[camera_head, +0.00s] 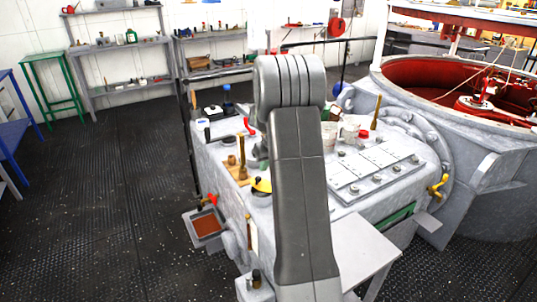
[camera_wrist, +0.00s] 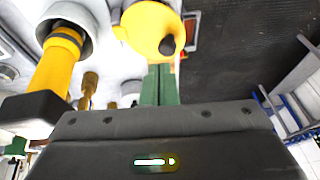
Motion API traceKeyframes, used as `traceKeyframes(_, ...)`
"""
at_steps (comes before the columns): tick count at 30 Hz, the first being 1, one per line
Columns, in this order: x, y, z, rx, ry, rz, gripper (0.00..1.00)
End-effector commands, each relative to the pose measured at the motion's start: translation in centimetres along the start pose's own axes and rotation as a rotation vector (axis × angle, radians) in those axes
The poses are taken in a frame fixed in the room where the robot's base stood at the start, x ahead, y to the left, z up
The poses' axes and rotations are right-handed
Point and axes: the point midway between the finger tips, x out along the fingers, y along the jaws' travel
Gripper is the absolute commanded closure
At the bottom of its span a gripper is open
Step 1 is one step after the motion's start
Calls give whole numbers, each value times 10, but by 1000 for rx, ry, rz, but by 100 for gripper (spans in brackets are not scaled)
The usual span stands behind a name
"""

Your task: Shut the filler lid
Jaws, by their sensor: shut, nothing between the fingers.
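The filler lid looks to be the round yellow disc (camera_head: 261,186) near the left front edge of the grey machine's top, with a dark part against it. In the wrist view a yellow round piece with a dark knob (camera_wrist: 148,27) is at the top middle; it appears to be this lid. I cannot tell for sure how far open it stands. My gripper (camera_wrist: 161,72) shows its green fingers together and empty, their tips just below the yellow piece in the picture. Whether they touch it is unclear. In the head view my arm hides the gripper.
The grey machine top (camera_head: 228,160) carries a wooden block with pegs (camera_head: 238,170), cups (camera_head: 329,134) and a bolted plate (camera_head: 375,170). A yellow cylinder (camera_wrist: 57,62) is close on the left in the wrist view. Dark floor (camera_head: 100,190) is free at the left.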

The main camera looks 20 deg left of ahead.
Motion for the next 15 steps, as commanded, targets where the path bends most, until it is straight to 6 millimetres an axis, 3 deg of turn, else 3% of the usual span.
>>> traceKeyframes(6,25,-7,6,-1,-1,-1,100)
traceKeyframes(15,30,-8,7,0,0,-1,100)
